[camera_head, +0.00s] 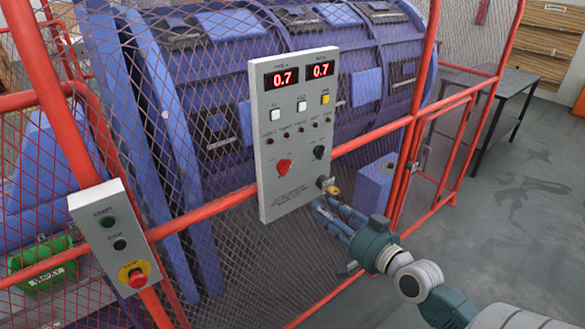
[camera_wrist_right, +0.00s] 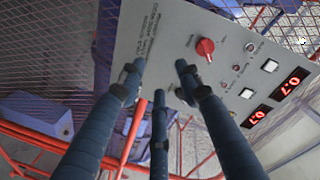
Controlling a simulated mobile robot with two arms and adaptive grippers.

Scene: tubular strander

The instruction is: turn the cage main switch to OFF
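The grey control panel (camera_head: 295,130) hangs on the red cage frame; it also shows turned over in the wrist view (camera_wrist_right: 160,40). A red rotary switch (camera_head: 284,167) sits on its lower left; the wrist view shows it clear of my fingers (camera_wrist_right: 205,47). A black knob (camera_head: 318,152) is to its right. A small switch with a brass-coloured part (camera_head: 333,191) is at the lower right corner. The labels are too small to read. My right gripper (camera_head: 322,206) is just below that corner, its three fingers apart and empty (camera_wrist_right: 158,80). My left gripper is out of view.
Two red displays (camera_head: 301,74) read 0.7. A start/stop box (camera_head: 113,240) with a red emergency button stands at the left. Mesh and red rails (camera_head: 372,143) lie close behind the panel. A dark table (camera_head: 510,95) is at the right; the floor before it is clear.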

